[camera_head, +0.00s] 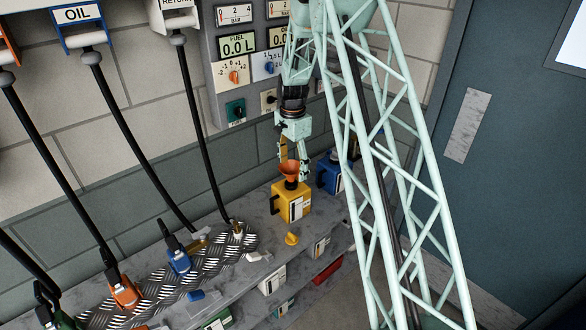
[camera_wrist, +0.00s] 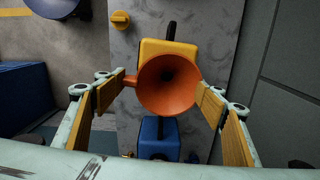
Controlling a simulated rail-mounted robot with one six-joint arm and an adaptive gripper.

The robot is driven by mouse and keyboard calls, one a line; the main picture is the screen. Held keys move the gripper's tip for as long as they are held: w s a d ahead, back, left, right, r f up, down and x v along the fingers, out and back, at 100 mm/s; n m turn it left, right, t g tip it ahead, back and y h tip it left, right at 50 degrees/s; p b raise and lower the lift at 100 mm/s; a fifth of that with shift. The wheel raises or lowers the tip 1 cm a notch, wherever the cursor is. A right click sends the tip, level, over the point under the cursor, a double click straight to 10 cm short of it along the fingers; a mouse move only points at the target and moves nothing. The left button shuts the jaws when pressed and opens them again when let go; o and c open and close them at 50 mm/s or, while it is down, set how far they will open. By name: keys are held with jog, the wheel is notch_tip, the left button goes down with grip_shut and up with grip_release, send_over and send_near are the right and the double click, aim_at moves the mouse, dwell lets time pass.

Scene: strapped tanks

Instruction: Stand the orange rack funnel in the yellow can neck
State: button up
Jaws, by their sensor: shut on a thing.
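The orange funnel (camera_head: 289,169) is at the yellow can (camera_head: 291,203) on the stone shelf, with its cone upward over the neck. Its lower end is hidden, so I cannot tell how deep it sits. In the wrist view the funnel's wide mouth (camera_wrist: 167,84) faces the camera and covers part of the yellow can (camera_wrist: 188,52). My gripper (camera_head: 292,160) is around the funnel, with wood-coloured finger pads (camera_wrist: 165,88) on both sides of its cone. It is shut on the funnel.
A blue can (camera_head: 329,174) stands close behind and right of the yellow can. A yellow cap (camera_head: 291,239) lies in front on the shelf. Hose nozzles, orange (camera_head: 124,293) and blue (camera_head: 179,262), rest on the tread plate to the left. A control panel (camera_head: 238,60) is on the wall behind.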

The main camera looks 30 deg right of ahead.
aim_at(293, 170)
jog(key=shift+f+b, duration=0.8)
jog(key=shift+f, duration=0.5)
dwell(1.1)
jog(key=o, duration=1)
jog(key=shift+c, duration=0.2)
notch_tip(293, 170, up, 12)
dwell(1.2)
